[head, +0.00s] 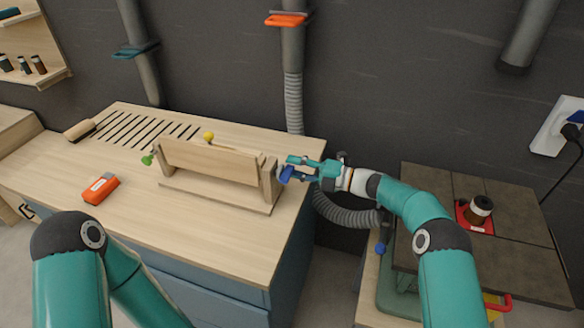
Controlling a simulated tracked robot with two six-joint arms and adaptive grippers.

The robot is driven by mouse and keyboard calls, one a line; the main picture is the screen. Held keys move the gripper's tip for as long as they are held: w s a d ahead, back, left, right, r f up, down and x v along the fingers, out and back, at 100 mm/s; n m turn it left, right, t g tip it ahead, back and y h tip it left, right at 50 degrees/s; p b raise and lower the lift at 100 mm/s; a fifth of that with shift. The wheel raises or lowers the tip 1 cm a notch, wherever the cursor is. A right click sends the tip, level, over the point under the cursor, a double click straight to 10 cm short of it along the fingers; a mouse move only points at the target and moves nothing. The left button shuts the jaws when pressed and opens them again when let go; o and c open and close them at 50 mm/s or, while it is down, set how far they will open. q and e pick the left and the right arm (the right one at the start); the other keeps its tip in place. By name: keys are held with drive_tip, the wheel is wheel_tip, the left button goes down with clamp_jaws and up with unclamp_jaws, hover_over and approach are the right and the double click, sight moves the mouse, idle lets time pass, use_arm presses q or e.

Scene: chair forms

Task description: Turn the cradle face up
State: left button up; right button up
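The cradle (212,161) is a pale wooden board held on edge between end posts on a flat wooden base (220,191), on the workbench. The board is tilted, with its broad side towards me. A blue knob (286,174) is at its right end and a green knob (147,160) at its left end. My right gripper (288,168) is at the right end post, with its fingers around or beside the blue knob. I cannot tell whether they touch it. My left arm shows at the lower left, but its gripper is out of view.
The workbench top (185,236) is clear in front of the cradle. An orange device (101,188) lies to the left. A yellow ball (208,136) shows behind the cradle, near slots in the bench. A dark-topped table (520,251) with a red tray (466,221) and jar (479,209) stands right.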

drive_tip(key=shift+s+a, duration=0.1)
drive_tip(key=shift+s, duration=0.1)
drive_tip(key=v, duration=1.2)
drive_tip(key=shift+w, duration=0.1)
